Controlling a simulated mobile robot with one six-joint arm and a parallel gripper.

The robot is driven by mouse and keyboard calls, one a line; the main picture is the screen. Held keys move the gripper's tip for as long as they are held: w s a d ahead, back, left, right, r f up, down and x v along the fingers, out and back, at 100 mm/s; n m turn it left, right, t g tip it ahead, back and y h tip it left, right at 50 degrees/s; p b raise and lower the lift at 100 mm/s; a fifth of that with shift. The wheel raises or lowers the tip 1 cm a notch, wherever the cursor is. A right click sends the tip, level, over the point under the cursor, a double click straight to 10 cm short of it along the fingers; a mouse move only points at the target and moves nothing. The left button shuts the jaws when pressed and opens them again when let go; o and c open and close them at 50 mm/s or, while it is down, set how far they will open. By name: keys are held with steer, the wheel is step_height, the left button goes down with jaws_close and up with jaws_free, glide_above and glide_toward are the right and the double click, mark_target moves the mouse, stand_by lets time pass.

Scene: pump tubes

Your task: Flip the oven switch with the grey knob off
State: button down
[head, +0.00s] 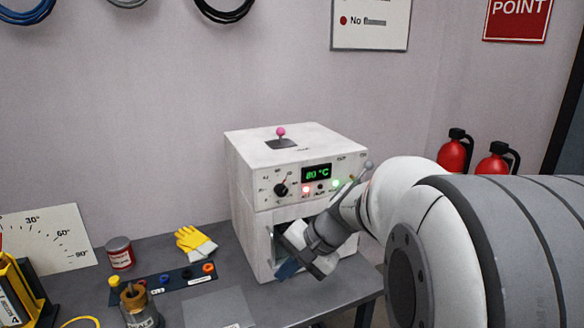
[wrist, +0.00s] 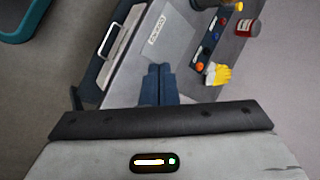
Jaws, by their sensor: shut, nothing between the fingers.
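The white oven (head: 295,150) stands on the table in the head view, its display reading 80 °C. A small lever with a grey knob (head: 368,165) sticks up at its right side, just above my arm. Its base is hidden by the arm. A second lever with a pink knob (head: 281,132) stands on the oven's top. My gripper (head: 287,270) is low in front of the oven's front opening, below and left of the grey knob. Its blue fingers (wrist: 158,84) are together and empty in the wrist view, which does not show the grey knob.
A black dial (head: 280,189), a red light (head: 305,189) and a green light (head: 336,184) are on the oven's front. Yellow gloves (head: 195,243), a red can (head: 119,252) and a strip of coloured plugs (head: 180,279) lie left on the table. My arm fills the right side.

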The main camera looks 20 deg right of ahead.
steer(key=w+d+r+m+t+y, duration=0.15)
steer(key=w+d+m+t, duration=0.3)
steer(key=w+d, duration=0.55)
steer(key=d+r+m+t+h, duration=0.2)
steer(key=d+m+t+h, duration=0.4)
steer(key=d, duration=2.5)
steer(key=m+t, duration=0.4)
steer(key=m, duration=0.1)
steer(key=shift+w+d+m+p, duration=0.15)
steer(key=shift+d+m+p, duration=0.2)
steer(key=shift+d+p, duration=0.05)
steer(key=shift+w+r, duration=0.1)
steer(key=shift+r, duration=0.05)
steer(key=p, duration=0.3)
glide_toward(369, 165)
steer(key=w+d+f, duration=0.3)
steer(key=w+d, duration=0.1)
steer(key=w, duration=0.1)
steer(key=shift+w+a+r+p, duration=0.35)
steer(key=shift+w+a, duration=0.1)
steer(key=shift+a, duration=0.1)
steer(key=shift+w+a+r+p, duration=0.25)
steer(key=shift+w+a+p, duration=0.1)
steer(key=shift+w+a, duration=0.2)
